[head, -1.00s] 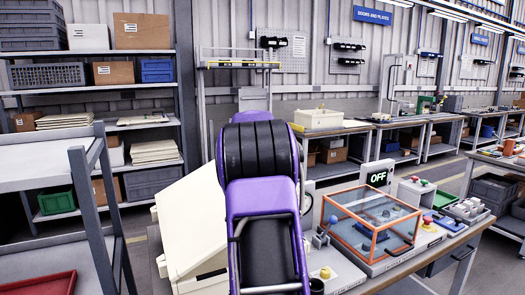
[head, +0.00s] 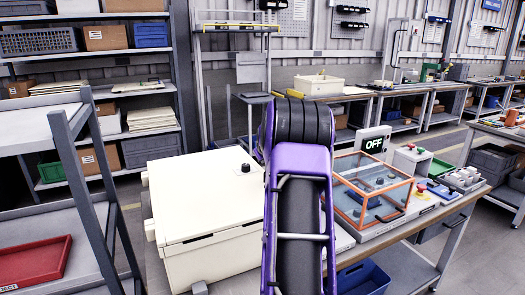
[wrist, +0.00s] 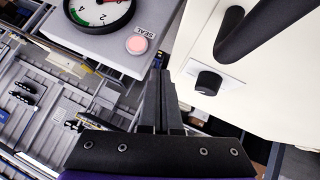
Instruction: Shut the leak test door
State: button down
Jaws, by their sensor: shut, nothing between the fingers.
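The cream leak test box stands on the bench left of my arm. Its broad door (head: 200,190) lies about flat on top in the head view, with a thin seam along the front edge; its right part is hidden by my arm. In the wrist view the cream door panel (wrist: 270,80) carries a black bar handle (wrist: 250,25) and a black knob (wrist: 208,82). My gripper (wrist: 160,73) is shut and empty, beside the panel's edge and apart from the handle. I cannot tell whether the door is latched.
A gauge (wrist: 100,10) and a pink SEAL button (wrist: 137,44) sit on a grey housing near my fingers. An orange-framed clear case (head: 372,185) and an OFF display (head: 374,143) stand right of my arm. A grey rack (head: 90,200) stands at the left.

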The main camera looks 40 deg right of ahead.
notch_tip(320, 180, down, 2)
jog(key=shift+d+f+b, duration=0.15)
jog(key=shift+f+b, duration=0.05)
jog(key=shift+b, duration=0.3)
jog(key=shift+s+f, duration=0.2)
jog(key=shift+f, duration=0.3)
jog(key=shift+s+f, duration=0.1)
jog(key=shift+f, duration=0.1)
jog(key=r, duration=0.2)
jog(key=r+p, duration=0.1)
jog(key=r, duration=0.2)
jog(key=shift+w+r+p, duration=0.25)
jog(key=shift+r+p, duration=0.1)
jog(key=shift+p, duration=0.05)
jog(key=s+d+v, duration=0.1)
jog(key=d+v, duration=0.1)
jog(key=v, duration=0.7)
jog(key=shift+r+b, duration=0.4)
jog(key=shift+r, duration=0.05)
jog(key=shift+s+a, duration=0.1)
jog(key=shift+s, duration=0.05)
